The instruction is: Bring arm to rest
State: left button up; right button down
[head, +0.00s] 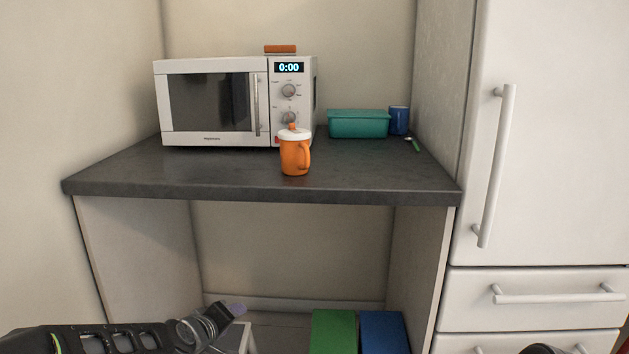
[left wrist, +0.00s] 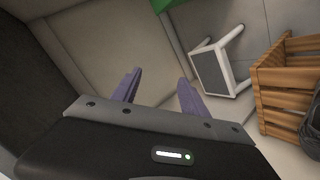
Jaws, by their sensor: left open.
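My left arm comes in low from the left in the head view, below the counter's front edge. My left gripper (head: 232,308) shows there near the bottom, left of the green box. In the left wrist view its two purple fingers (left wrist: 158,92) stand apart with nothing between them. The gripper is open and empty, and it touches nothing that I can see. A dark rounded part at the bottom right of the head view may be my right arm; the right gripper does not show.
The dark counter (head: 370,178) holds a white microwave (head: 210,100), an orange lidded mug (head: 294,158), a teal box (head: 358,124) and a blue cup (head: 399,120). Below stand a green box (head: 333,332) and a blue box (head: 382,332). The left wrist view shows a stool (left wrist: 212,72) and a wooden crate (left wrist: 285,88).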

pick_arm(q)
jog(key=s+d+f+m+g, duration=0.3)
jog(key=s+f, duration=0.5)
jog(key=f, duration=0.4)
jog(key=s+d+f+m+g, duration=0.25)
jog(key=s+f, duration=0.45)
jog(key=f, duration=0.5)
jog(key=s+d+f+m+g+h, duration=0.1)
jog(key=s+d+f+g, duration=0.1)
jog(key=s+f, duration=0.6)
jog(key=s+d+f+g+h, duration=0.1)
jog(key=s+d+f+g, duration=0.15)
jog(key=s, duration=0.85)
jog(key=s+r+p, duration=0.1)
jog(key=r+p, duration=1.3)
jog(key=p, duration=0.1)
jog(key=s+d+r+p, duration=0.1)
jog(key=s+r+p, duration=0.1)
jog(key=r+p, duration=1.2)
jog(key=shift+d+r+p, duration=0.3)
jog(key=shift+r+p, duration=0.1)
jog(key=shift+p, duration=0.1)
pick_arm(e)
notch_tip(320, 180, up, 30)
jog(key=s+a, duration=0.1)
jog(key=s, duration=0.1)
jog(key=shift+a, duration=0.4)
pick_arm(q)
jog(key=shift+m, duration=0.25)
